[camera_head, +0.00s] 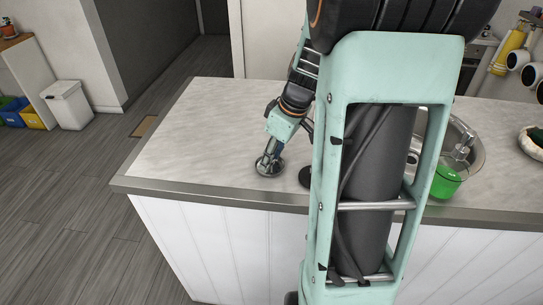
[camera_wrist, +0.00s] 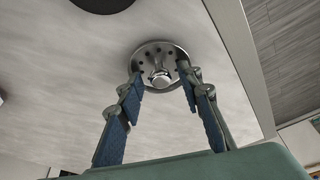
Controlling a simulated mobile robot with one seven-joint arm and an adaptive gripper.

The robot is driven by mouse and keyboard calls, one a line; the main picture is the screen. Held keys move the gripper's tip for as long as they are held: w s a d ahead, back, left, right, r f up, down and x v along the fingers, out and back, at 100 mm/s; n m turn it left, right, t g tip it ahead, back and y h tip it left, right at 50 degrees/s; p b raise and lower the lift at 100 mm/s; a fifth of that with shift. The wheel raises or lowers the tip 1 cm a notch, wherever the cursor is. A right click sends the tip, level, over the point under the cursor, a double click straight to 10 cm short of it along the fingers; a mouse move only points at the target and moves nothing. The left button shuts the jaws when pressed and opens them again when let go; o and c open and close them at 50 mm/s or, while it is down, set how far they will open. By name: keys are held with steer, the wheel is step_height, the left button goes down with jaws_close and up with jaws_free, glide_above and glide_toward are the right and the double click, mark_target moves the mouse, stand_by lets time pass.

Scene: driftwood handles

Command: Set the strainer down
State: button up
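The strainer (camera_wrist: 160,53) is a round metal disc with holes and a raised knob in its middle. It appears to lie flat on the pale countertop (camera_head: 215,130), near the front edge, in the head view (camera_head: 268,173). My gripper (camera_wrist: 162,76) points down over it, with one blue-padded finger on each side of the knob. The fingers are spread, with visible gaps between them and the knob. In the head view my gripper (camera_head: 271,158) is right above the disc and hides part of it.
A dark round object (camera_head: 306,177) lies on the counter just right of the strainer, partly hidden by my arm. It also shows in the wrist view (camera_wrist: 103,3). Farther right are a sink (camera_head: 473,150) and a green container (camera_head: 445,182). The counter to the left is clear.

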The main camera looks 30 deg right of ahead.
steer(key=v, duration=1.2)
